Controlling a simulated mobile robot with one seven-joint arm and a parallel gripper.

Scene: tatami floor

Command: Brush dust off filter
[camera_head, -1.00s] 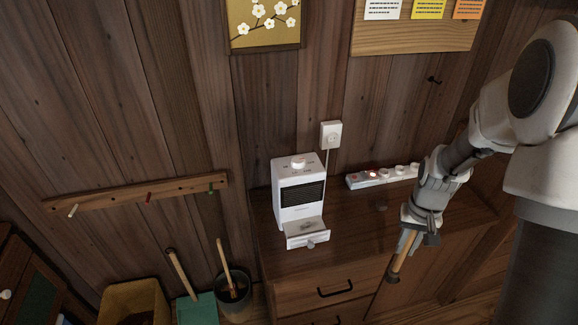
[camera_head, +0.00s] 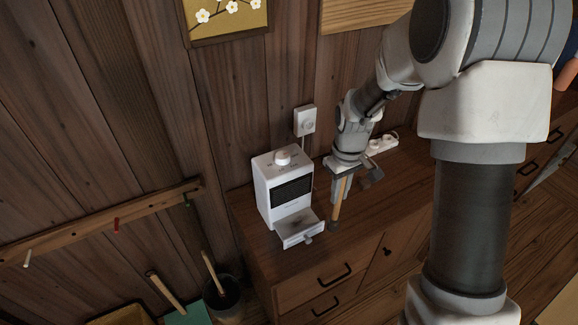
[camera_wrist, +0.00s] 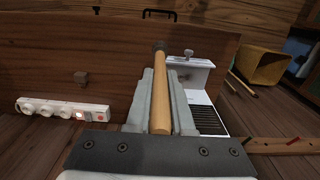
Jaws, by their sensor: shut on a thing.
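A white box-shaped appliance (camera_head: 263,190) with a top knob and dark front grille stands on the wooden cabinet. Its filter tray (camera_head: 287,239) is pulled out at the lower front, with a grey dusty patch (camera_head: 294,222) on it. My gripper (camera_head: 345,186) is shut on a brush (camera_head: 339,199) with a pale wooden handle and a dark tip. The brush points down, just right of the tray and apart from it. In the wrist view the brush handle (camera_wrist: 162,95) lies between both fingers, and the tray front (camera_wrist: 192,66) shows to its right.
A white power strip (camera_head: 379,146) lies behind my gripper on the cabinet top (camera_head: 350,215). A wall plug (camera_head: 305,121) is above the appliance. A peg rail (camera_head: 100,222) is on the left wall. A dark bin (camera_head: 222,299) with a stick stands on the floor.

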